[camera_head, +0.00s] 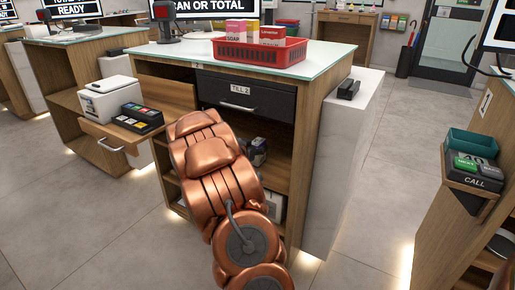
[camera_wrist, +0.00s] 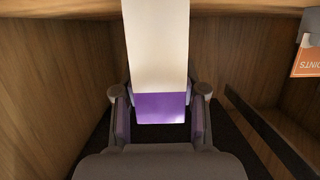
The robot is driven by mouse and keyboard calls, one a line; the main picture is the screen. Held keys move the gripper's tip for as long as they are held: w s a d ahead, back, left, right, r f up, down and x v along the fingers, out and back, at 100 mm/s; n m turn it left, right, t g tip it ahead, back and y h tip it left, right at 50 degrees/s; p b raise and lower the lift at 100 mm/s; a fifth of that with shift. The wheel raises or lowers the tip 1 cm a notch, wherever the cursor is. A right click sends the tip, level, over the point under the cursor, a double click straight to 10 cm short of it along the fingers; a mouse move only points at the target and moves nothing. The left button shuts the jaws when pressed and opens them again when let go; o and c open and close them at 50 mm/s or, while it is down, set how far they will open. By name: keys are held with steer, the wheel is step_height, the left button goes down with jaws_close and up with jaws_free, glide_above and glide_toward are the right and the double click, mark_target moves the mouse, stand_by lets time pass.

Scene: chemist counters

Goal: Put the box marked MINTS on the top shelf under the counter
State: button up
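In the wrist view a white and purple box (camera_wrist: 160,106) stands between the fingers of my gripper (camera_wrist: 160,95). The fingers look closed against its two sides. No lettering on it is readable, so I cannot tell whether it is marked MINTS. The arm hides most of my gripper there. The counter (camera_head: 312,150) has open wooden shelves. Whether the box rests on the shelf board cannot be seen.
The TILL 2 drawer (camera_head: 246,95) closes off the space above. Wooden walls stand close on both sides in the wrist view, with an orange POINTS card (camera_wrist: 307,62) at right. A red basket (camera_head: 260,52) sits on the countertop. A white item (camera_head: 274,206) is on a lower shelf.

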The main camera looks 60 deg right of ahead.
steer(key=o, duration=0.4)
